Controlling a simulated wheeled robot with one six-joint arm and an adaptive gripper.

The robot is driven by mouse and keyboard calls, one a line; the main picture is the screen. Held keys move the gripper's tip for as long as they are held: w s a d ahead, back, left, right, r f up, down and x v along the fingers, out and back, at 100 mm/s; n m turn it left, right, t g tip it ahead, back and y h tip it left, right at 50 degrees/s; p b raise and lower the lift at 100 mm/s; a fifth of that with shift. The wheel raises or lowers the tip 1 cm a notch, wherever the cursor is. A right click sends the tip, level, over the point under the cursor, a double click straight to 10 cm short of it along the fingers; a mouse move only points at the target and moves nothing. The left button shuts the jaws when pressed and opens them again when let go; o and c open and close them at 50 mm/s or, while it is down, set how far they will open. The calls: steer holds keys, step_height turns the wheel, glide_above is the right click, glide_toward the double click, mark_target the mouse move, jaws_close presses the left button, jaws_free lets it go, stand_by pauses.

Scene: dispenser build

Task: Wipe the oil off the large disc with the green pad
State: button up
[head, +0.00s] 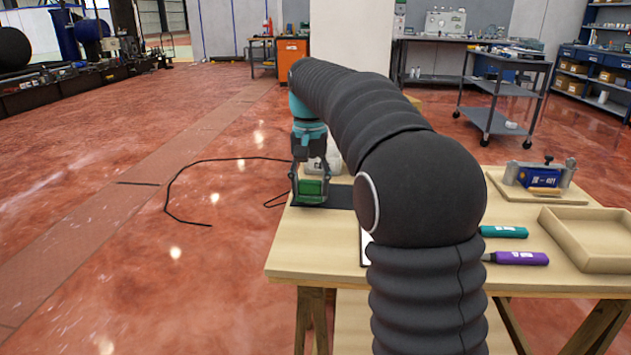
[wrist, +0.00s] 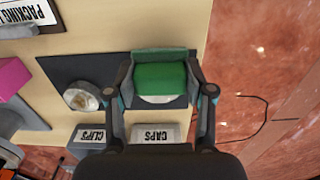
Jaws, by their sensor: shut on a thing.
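My gripper (head: 312,180) is shut on the green pad (head: 311,189), low at the left edge of the workbench. In the wrist view the green pad (wrist: 160,77) sits between the two fingers, over the dark mat (wrist: 112,66). The pale edge of a round thing (wrist: 157,99) shows just under the pad; the pad hides most of it. I cannot tell whether they touch. A round grey piece with a pale, brownish-marked top (wrist: 82,96) lies on the mat to the left. I cannot tell which round piece is the large disc, and no oil is clearly visible.
Bins labelled CLIPS (wrist: 91,136) and CAPS (wrist: 154,133) stand beside the mat. A magenta block (wrist: 12,77) and a PACKING sign (wrist: 28,14) are at the left. Teal (head: 504,232) and purple (head: 520,258) markers and a wooden tray (head: 590,232) lie on the bench's right.

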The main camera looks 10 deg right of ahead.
step_height(320, 180, up, 3)
steer(key=shift+w+f, duration=0.15)
steer(key=shift+d+r, duration=0.2)
steer(key=shift+r, duration=2.4)
